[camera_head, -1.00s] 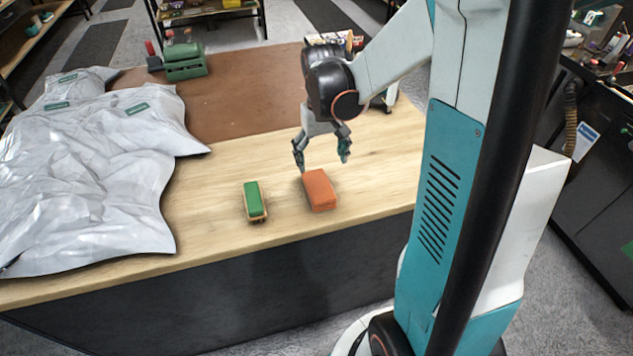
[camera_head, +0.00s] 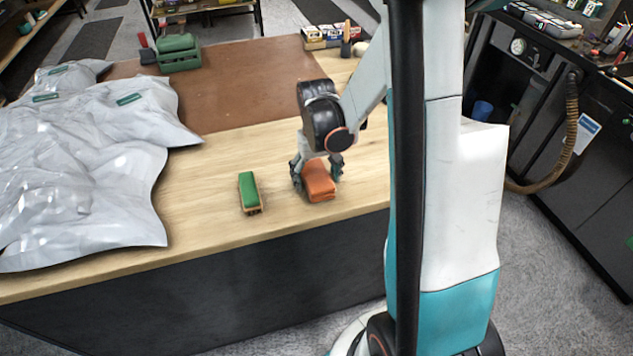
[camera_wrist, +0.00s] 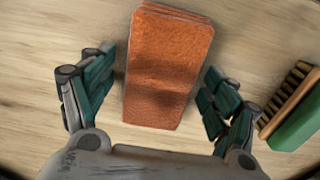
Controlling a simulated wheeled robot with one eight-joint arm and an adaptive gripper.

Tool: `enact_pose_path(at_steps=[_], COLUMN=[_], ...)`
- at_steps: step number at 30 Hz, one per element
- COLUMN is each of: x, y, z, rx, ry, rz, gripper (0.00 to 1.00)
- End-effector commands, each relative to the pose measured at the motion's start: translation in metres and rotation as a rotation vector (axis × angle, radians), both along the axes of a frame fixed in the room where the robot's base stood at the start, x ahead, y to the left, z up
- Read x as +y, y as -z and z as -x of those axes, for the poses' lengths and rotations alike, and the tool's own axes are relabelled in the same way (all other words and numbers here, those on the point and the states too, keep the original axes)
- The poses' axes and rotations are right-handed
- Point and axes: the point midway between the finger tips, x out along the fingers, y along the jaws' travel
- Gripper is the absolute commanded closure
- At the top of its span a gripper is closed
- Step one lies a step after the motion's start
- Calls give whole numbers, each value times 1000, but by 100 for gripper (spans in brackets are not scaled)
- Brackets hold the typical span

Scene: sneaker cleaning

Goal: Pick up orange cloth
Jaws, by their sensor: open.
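The orange cloth (camera_head: 319,183) is a folded, block-like stack lying on the light wood part of the table. It also shows in the wrist view (camera_wrist: 166,68), upright in the picture and between my fingers. My gripper (camera_head: 316,176) is down at the cloth, with one finger on each side of it. In the wrist view my gripper (camera_wrist: 157,98) is open, and a gap shows between each finger and the cloth. The far end of the cloth is partly hidden by my gripper in the head view.
A green-backed brush (camera_head: 249,192) lies left of the cloth; it also shows at right in the wrist view (camera_wrist: 293,110). Grey plastic bags (camera_head: 85,165) cover the table's left side. A green toolbox (camera_head: 178,53) and small boxes (camera_head: 325,36) stand at the back.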

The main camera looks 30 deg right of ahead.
Motion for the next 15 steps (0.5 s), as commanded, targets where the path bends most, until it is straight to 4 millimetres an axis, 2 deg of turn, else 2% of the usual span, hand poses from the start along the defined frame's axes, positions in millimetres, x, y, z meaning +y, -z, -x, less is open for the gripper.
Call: enact_pose_path(at_steps=[5, 11, 14, 15], x=[0, 0, 0, 0], y=[-1, -1, -1, -1], z=[0, 0, 0, 0], rx=[0, 0, 0, 0], ry=[0, 0, 0, 0], rz=[0, 0, 0, 0], gripper=[20, 65, 67, 71])
